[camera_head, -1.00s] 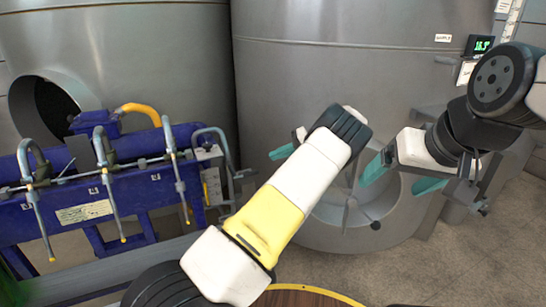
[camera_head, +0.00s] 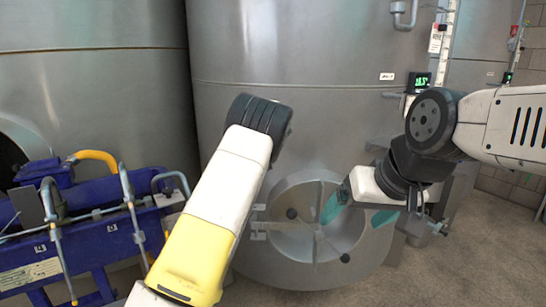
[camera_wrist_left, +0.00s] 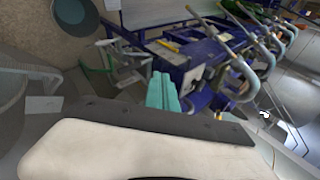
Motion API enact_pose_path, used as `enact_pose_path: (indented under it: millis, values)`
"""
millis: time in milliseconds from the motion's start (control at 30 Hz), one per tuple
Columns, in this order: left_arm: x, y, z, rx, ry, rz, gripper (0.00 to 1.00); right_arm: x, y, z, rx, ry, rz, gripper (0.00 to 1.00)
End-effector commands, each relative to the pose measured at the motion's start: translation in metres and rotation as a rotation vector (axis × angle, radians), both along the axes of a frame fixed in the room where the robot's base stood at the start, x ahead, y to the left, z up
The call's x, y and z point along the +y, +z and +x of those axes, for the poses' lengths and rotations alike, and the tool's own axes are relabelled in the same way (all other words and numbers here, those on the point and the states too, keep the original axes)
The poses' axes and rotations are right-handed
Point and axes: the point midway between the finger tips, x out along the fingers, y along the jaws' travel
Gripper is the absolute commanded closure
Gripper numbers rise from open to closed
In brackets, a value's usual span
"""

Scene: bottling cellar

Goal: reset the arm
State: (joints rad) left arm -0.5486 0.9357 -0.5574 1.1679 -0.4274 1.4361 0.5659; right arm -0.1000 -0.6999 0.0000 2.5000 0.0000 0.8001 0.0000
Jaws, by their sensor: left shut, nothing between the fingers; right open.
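My right arm comes in from the right in the head view. Its gripper (camera_head: 358,211) has teal fingers set apart, open and empty, in front of the big steel tank (camera_head: 300,110). My left arm, white with a yellow band, rises from the bottom of the head view. Its gripper is hidden there behind the arm's dark end. The left wrist view shows the left gripper (camera_wrist_left: 162,92) with its teal fingers together and nothing between them.
A blue bottling machine (camera_head: 85,240) with bent metal tubes stands at the left; it also shows in the left wrist view (camera_wrist_left: 200,62). The tank has a round hatch (camera_head: 315,235) low on its front. Bare floor (camera_head: 470,255) lies at the right.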

Motion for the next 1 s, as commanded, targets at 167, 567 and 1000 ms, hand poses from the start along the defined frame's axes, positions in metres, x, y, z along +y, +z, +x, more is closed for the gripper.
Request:
enact_pose_path:
  millis: [167, 567, 1000]
  values:
    - [0.024, 0.035, -0.043, -0.016, -0.011, -0.257, 1.00, 0.000, 0.000, 0.000, 0.000, 0.000, 0.000, 0.15]
    - [0.024, 0.106, -0.160, -0.176, -0.176, -0.688, 1.00, 0.000, 0.000, 0.000, 0.000, 0.000, 0.000, 0.15]
    - [-0.010, 0.139, -0.307, -0.457, -0.450, -0.859, 1.00, 0.000, 0.000, 0.000, 0.000, 0.000, 0.000, 0.15]
